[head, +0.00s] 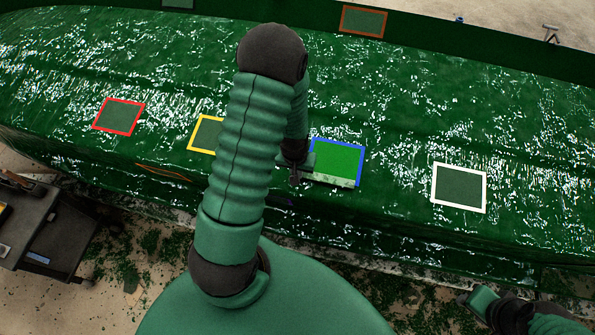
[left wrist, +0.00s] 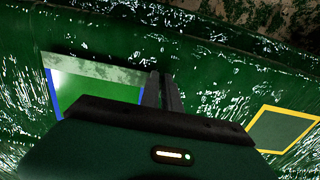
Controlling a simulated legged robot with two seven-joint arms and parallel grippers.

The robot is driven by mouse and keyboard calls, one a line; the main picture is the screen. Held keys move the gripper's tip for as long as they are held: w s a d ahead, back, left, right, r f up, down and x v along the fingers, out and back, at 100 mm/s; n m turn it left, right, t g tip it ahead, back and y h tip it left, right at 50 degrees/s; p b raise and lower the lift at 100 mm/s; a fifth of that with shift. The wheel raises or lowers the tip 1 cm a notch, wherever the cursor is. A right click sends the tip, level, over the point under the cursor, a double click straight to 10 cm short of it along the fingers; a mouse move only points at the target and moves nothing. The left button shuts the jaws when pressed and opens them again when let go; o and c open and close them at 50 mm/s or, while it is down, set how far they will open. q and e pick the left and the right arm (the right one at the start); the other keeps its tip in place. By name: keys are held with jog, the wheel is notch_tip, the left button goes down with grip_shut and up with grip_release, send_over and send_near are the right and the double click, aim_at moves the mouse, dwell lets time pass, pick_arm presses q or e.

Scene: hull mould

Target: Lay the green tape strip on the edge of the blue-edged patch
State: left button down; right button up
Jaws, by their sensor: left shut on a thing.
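The blue-edged patch (head: 337,158) lies on the green hull, bright green inside. Blue shows on its top and sides in the head view. The pale green tape strip (head: 333,181) lies along its near edge, where no blue shows. In the left wrist view the strip (left wrist: 95,68) runs along the patch (left wrist: 90,92) to my fingers. My left gripper (head: 297,175) is shut on the strip's end, at the patch's near left corner; its fingers (left wrist: 162,92) also show in the wrist view. I cannot tell whether the strip touches all along. My right gripper (head: 468,299) is low at right, its jaws unclear.
A red-edged patch (head: 118,116), a yellow-edged patch (head: 205,133), partly behind my left arm, and a white-edged patch (head: 459,188) lie on the hull. An orange-edged patch (head: 363,21) is at the back. A dark cart (head: 38,225) stands at left.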

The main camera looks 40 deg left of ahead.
pick_arm(q)
jog(key=shift+w+d, duration=0.1)
jog(key=shift+w, duration=0.05)
jog(key=shift+d, duration=0.25)
jog(key=shift+a+f, duration=0.15)
jog(key=shift+f, duration=0.05)
dwell(0.3)
jog(key=shift+f+b, duration=0.25)
jog(key=shift+b, duration=0.1)
dwell(0.4)
jog(key=c, duration=0.9)
grip_release()
jog(key=shift+c, duration=0.2)
